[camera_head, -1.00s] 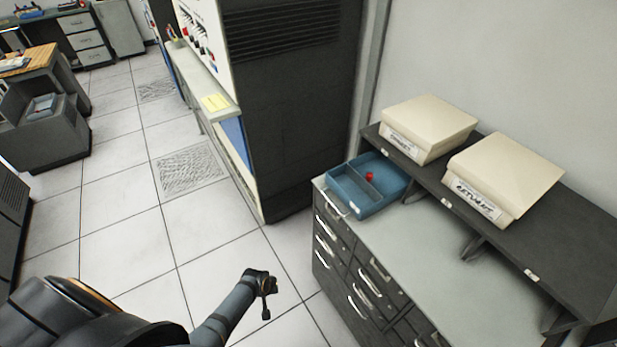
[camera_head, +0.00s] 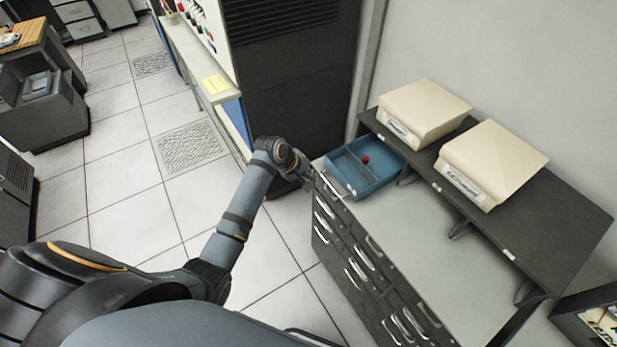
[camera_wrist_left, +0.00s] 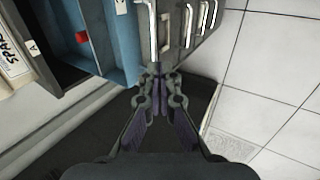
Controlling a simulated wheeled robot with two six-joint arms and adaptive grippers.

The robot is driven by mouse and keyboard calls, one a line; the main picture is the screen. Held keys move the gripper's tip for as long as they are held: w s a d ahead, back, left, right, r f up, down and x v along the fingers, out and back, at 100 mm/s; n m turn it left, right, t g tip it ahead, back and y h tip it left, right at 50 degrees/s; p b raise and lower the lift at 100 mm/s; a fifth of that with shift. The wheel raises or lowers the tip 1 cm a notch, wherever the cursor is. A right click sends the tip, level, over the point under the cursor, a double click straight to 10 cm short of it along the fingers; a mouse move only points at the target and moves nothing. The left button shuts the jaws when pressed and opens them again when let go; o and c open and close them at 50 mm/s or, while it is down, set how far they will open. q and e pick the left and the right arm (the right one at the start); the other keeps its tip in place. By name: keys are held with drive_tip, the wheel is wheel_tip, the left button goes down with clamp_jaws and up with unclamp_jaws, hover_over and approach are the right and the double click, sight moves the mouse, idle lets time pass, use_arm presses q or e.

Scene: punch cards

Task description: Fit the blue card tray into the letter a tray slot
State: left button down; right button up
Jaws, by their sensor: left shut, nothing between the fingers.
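The blue card tray (camera_head: 377,186) sits on the left end of the grey cabinet top, against the front of the dark raised shelf. It has a divider and a small red thing inside. I cannot tell how far it reaches under the shelf. A small label reading A (camera_wrist_left: 32,47) marks the shelf edge in the wrist view, beside the blue tray (camera_wrist_left: 118,45). My left gripper (camera_head: 311,182) is shut and empty, just left of the tray at the cabinet's left end. Its fingers also show in the wrist view (camera_wrist_left: 158,72). My right gripper is out of view.
Two cream boxes (camera_head: 425,108) (camera_head: 497,160) stand on the dark shelf (camera_head: 560,215). The cabinet (camera_head: 430,230) has several drawers with protruding handles. Its top is clear right of the tray. A dark machine cabinet (camera_head: 295,85) stands behind my gripper.

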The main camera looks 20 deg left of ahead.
use_arm(q)
drive_tip(key=b+x, duration=0.7)
drive_tip(key=x, duration=0.2)
drive_tip(key=shift+f+b, duration=0.3)
drive_tip(key=shift+b, duration=0.1)
drive_tip(key=shift+w, duration=0.1)
drive_tip(key=shift+w+d+r, duration=0.1)
